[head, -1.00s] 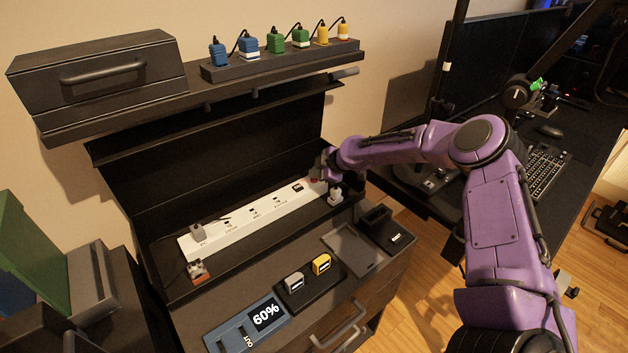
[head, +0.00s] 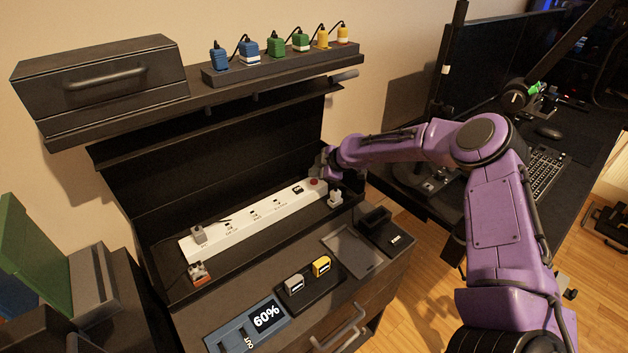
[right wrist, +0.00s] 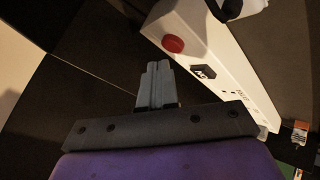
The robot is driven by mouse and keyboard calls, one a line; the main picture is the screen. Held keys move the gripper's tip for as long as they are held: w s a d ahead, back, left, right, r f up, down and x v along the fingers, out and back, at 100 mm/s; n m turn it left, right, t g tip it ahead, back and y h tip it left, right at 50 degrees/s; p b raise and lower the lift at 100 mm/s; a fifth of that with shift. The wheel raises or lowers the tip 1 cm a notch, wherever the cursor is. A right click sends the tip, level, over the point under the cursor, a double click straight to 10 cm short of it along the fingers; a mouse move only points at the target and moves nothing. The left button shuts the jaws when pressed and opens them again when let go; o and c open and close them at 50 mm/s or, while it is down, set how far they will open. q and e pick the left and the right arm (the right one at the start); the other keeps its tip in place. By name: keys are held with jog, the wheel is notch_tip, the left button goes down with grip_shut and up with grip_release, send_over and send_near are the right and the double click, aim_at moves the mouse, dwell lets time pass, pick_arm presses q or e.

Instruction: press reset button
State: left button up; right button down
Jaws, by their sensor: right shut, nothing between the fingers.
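A red round button (head: 315,182) sits at the right end of a white power strip (head: 250,216) in the black open cabinet. The red button shows clearly in the right wrist view (right wrist: 173,44), next to a black switch (right wrist: 203,73). My right gripper (head: 322,163) is at the far right of the strip, beside the button's end. In the right wrist view its fingers (right wrist: 158,72) are shut together and empty, and their tips are apart from the button, to its lower left. My left gripper is not in view.
A shelf (head: 285,67) with several coloured chargers overhangs the cabinet. The cabinet's back wall stands close behind my right gripper.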

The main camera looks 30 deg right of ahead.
aim_at(316, 182)
notch_tip(316, 182, up, 5)
jog(key=p, duration=0.3)
jog(key=shift+p, duration=0.35)
dwell(0.7)
